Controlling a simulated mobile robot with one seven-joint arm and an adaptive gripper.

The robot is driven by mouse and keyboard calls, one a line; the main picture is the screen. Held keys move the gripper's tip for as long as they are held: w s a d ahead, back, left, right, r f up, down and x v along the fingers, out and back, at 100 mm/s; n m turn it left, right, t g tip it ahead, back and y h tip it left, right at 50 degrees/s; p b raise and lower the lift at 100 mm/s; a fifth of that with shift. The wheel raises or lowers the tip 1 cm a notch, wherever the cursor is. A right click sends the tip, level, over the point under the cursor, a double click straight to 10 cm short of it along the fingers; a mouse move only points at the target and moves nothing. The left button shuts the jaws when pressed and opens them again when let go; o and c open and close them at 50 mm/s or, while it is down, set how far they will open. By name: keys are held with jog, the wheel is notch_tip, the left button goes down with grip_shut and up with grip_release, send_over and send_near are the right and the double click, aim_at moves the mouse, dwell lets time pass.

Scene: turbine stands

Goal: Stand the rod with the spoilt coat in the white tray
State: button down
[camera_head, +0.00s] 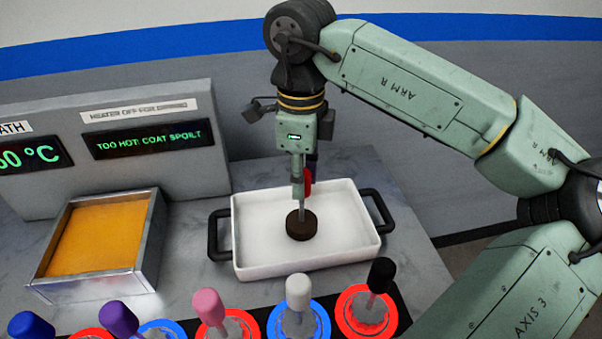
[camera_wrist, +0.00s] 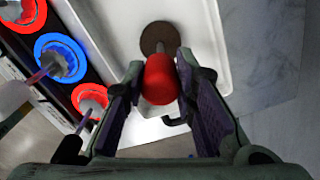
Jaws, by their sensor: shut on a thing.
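My gripper (camera_head: 300,178) is shut on a rod with a red handle (camera_wrist: 160,80) above the white tray (camera_head: 262,248). In the wrist view the red handle sits between the two fingers. The rod hangs upright, and its lower end is a dark brown disc (camera_head: 301,225), which also shows in the wrist view (camera_wrist: 158,36). The disc is over the middle of the tray floor, inside the rim. I cannot tell for sure whether it touches the floor. The tray is otherwise empty and has black handles at both ends. The gripper hides part of the rod.
A metal bath of orange liquid (camera_head: 95,237) stands left of the tray. The panel display (camera_head: 150,139) reads "TOO HOT: COAT SPOILT". In front, several rods with blue, purple, pink, white (camera_head: 298,290) and black (camera_head: 381,275) handles stand in red- and blue-ringed holders close to the tray.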

jog(key=shift+f+b, duration=0.35)
jog(key=shift+b, duration=0.05)
jog(key=c, duration=1.2)
grip_release()
jog(key=shift+o, duration=0.6)
jog(key=shift+r, duration=0.1)
jog(key=shift+r+p, duration=2.3)
jog(key=shift+r, duration=1.15)
